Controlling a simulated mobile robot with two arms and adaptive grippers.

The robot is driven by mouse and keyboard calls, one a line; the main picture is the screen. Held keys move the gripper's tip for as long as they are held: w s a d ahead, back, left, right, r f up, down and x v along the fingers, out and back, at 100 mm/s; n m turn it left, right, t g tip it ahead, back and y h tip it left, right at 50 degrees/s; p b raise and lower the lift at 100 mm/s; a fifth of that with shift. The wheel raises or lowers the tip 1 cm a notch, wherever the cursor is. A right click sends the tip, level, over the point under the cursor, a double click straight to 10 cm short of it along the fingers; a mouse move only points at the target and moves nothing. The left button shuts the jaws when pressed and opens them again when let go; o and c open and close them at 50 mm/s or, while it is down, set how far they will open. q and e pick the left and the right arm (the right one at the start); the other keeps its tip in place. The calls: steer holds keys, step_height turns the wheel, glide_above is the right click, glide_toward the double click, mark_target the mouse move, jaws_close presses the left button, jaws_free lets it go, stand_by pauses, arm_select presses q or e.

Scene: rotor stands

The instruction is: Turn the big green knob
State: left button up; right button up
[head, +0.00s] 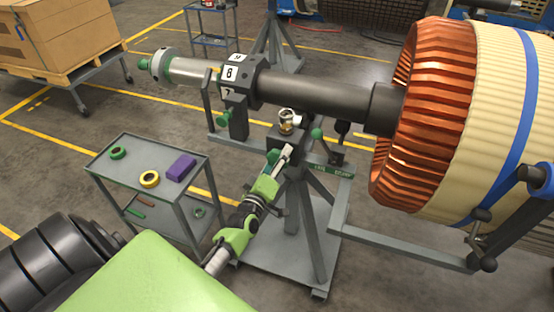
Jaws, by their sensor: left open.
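Several green knobs show in the head view, and I cannot tell for certain which is the big one. One green knob (223,117) sticks out to the left from the dark clamp block under the numbered collar (238,76). A round green knob (317,133) stands to the right of the glass-and-brass fitting (287,122). A further green piece (143,64) is at the shaft's far left end. My left gripper (281,158) is open beside the dark block under the fitting, below and left of the round knob. Its fingertips are small and partly hard to make out. My right gripper is not in view.
The grey stand (318,235) carries the shaft (320,95) and the large copper-and-cream rotor (430,115) at right. A grey cart (130,150) at left holds tape rolls and a purple box (181,167). A crate (60,35) is on a trolley behind. Open floor lies between.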

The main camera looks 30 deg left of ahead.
arm_select(q)
steer(key=v, duration=1.2)
steer(key=shift+f, duration=0.1)
steer(key=s+d+f+m+g+h, duration=0.1)
steer(key=s+d+f+m+g, duration=0.25)
steer(key=f, duration=0.65)
steer(key=s+d+f+m+g+h, duration=0.2)
steer(key=s+d+f, duration=0.15)
steer(key=f, duration=0.65)
steer(key=s+d+f+m+g+h, duration=0.1)
steer(key=s+d+f+m+g, duration=0.3)
steer(key=f, duration=0.6)
steer(key=s+f+m+g, duration=0.2)
steer(key=s+f, duration=0.3)
steer(key=s, duration=0.5)
steer(key=s+f+m+g, duration=0.2)
steer(key=s+f, duration=0.4)
steer(key=s, duration=0.4)
steer(key=s+f+m+g, duration=0.3)
steer(key=s+f, duration=0.3)
steer(key=s, duration=0.4)
steer(key=shift+d, duration=0.25)
steer(key=shift+w, duration=0.1)
